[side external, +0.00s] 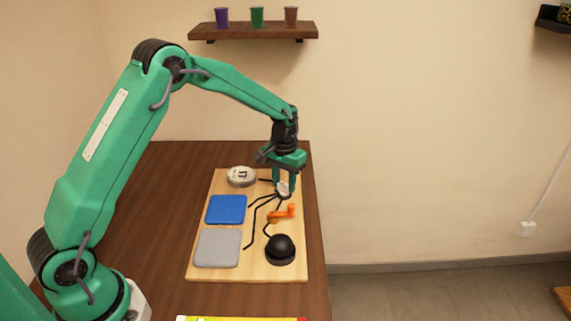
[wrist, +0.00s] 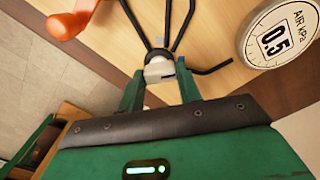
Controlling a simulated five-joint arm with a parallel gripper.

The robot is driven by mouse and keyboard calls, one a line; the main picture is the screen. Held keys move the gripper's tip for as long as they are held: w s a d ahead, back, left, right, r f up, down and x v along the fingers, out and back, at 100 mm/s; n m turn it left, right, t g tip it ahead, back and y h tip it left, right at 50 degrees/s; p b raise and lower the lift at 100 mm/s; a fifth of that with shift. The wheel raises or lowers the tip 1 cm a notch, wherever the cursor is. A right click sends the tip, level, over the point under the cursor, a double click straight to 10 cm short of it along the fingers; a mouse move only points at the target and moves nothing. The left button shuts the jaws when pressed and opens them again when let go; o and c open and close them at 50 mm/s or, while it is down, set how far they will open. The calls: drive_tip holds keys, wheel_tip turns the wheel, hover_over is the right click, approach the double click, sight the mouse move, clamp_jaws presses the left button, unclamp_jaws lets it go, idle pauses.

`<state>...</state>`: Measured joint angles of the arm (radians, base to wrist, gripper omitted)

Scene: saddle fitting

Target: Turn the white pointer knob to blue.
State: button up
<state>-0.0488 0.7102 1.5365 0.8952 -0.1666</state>
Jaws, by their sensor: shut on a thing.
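The white pointer knob (wrist: 158,68) sits on the light wooden board between the two green fingers of my gripper (wrist: 158,82), which is shut on it. In the side external view my gripper (side external: 284,184) points straight down over the knob (side external: 283,190) near the board's right edge. The fingers hide part of the knob, and I cannot tell which way its pointer faces. A blue square pad (side external: 226,209) lies left of the knob. Several black lines fan out across the board from the knob, one reaching toward the blue pad.
The board (side external: 255,274) also bears a grey square pad (side external: 218,248), a round white gauge (side external: 241,176) reading 0.5, an orange handle (side external: 283,212) close to the knob and a black dome (side external: 280,248). A shelf (side external: 253,32) with three cups hangs on the wall.

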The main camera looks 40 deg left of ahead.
sight(284, 184)
drive_tip(key=shift+m, duration=0.6)
drive_tip(key=o, duration=1)
drive_tip(key=shift+r, duration=0.1)
wheel_tip(284, 184, up, 7)
drive_tip(key=shift+r, duration=0.3)
drive_tip(key=shift+r, duration=0.15)
